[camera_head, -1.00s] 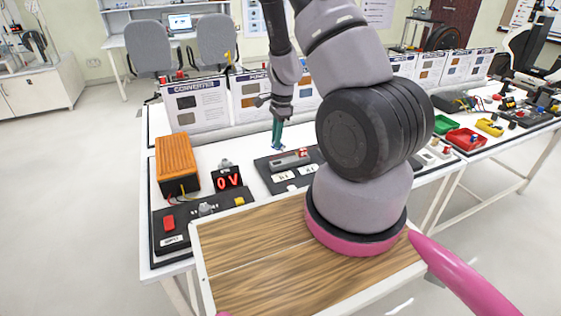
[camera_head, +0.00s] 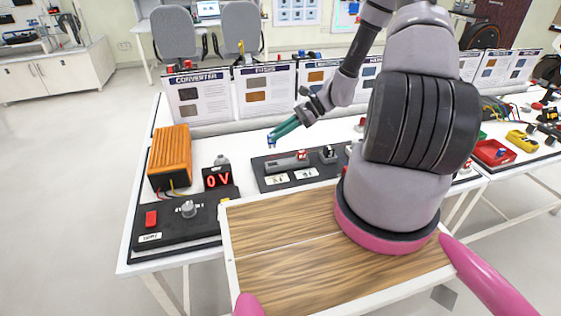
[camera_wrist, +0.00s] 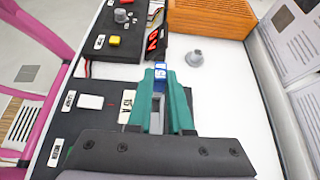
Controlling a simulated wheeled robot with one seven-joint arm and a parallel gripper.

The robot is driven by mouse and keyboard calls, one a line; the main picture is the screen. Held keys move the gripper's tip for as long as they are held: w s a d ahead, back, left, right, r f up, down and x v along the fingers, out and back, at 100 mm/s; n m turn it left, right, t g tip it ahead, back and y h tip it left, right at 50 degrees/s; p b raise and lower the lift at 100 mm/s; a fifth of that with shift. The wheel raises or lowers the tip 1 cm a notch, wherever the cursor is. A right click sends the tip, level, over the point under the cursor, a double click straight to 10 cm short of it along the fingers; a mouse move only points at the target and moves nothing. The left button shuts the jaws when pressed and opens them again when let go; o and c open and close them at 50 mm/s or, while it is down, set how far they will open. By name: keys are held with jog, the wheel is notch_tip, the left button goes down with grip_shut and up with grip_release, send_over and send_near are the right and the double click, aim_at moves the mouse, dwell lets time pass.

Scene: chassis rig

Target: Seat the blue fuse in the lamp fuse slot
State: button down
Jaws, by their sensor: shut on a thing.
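My gripper (camera_head: 271,141) has teal fingers, seen in the wrist view (camera_wrist: 160,90), shut on the small blue fuse (camera_wrist: 161,72) at their tips. In the head view the fuse (camera_head: 271,143) is a small blue spot. My gripper is tilted, pointing down and left, above the far left part of a dark fuse board (camera_head: 268,184). A grey block (camera_head: 287,163) with a red piece (camera_head: 302,154) at its right end sits on this board. White labels lie in front of it. I cannot tell which opening is the lamp fuse slot.
Left of the board stand an orange finned box (camera_head: 170,155), a red "0 V" display (camera_head: 217,178) and a black panel (camera_head: 180,221) with a red switch and grey knob. Upright cards (camera_head: 266,92) line the back. White table is bare between the board and the cards.

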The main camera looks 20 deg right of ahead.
aim_at(279, 163)
notch_tip(279, 163, down, 8)
jog(key=shift+f, duration=0.25)
jog(key=c, duration=0.8)
grip_release()
jog(key=shift+f, duration=0.15)
jog(key=shift+c, duration=0.2)
